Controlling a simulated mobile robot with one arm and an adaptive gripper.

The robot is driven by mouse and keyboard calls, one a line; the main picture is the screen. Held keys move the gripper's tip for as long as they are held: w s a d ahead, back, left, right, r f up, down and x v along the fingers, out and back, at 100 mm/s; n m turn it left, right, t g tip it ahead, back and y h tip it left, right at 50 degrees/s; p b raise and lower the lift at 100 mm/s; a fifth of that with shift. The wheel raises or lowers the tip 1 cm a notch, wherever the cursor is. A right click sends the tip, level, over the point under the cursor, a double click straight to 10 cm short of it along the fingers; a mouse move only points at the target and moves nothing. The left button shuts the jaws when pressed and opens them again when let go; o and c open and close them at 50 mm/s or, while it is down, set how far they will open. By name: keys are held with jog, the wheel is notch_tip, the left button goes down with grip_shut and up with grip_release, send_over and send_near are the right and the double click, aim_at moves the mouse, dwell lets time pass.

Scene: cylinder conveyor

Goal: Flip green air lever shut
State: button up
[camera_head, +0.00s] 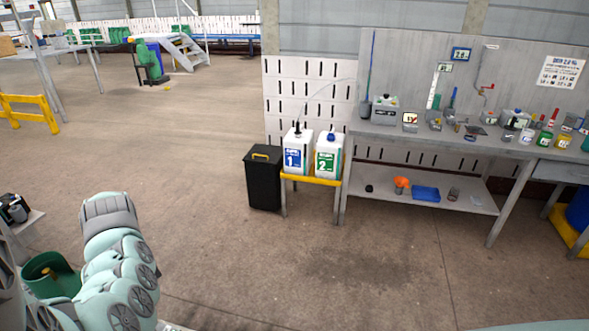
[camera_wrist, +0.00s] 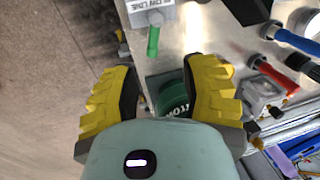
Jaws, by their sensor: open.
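A green lever (camera_wrist: 153,40) shows in the wrist view, above the gap between my fingers. It extends down from a grey block with a white label (camera_wrist: 152,12), whose visible lettering seems to end in "ON LINE". My gripper (camera_wrist: 162,88) is open, with its two yellow fingers spread apart and the lever apart from both. I cannot make out the green lever in the head view.
In the wrist view, a blue handle (camera_wrist: 296,40) and a red handle (camera_wrist: 277,77) lie close on the right; bare floor (camera_wrist: 40,90) is on the left. The head view shows a workbench (camera_head: 440,139), two white canisters (camera_head: 297,152), a black bin (camera_head: 263,180) and open floor.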

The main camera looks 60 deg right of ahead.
notch_tip(320, 180, up, 8)
jog(key=d+p, duration=0.1)
jog(key=p, duration=0.2)
jog(key=w+a+r+t+h+p, duration=0.1)
jog(key=w+r+t+p, duration=0.2)
jog(key=w+r+t, duration=0.2)
jog(key=w+r+m+t+h+p, duration=0.1)
jog(key=w+r+t+h+p, duration=0.1)
jog(key=w+r+t+p, duration=0.2)
jog(key=shift+w+a+r+m+t, duration=0.4)
jog(key=shift+w+t, duration=1.5)
jog(key=shift+w, duration=1.8)
jog(key=shift+d+h, duration=0.1)
jog(key=shift+h, duration=0.2)
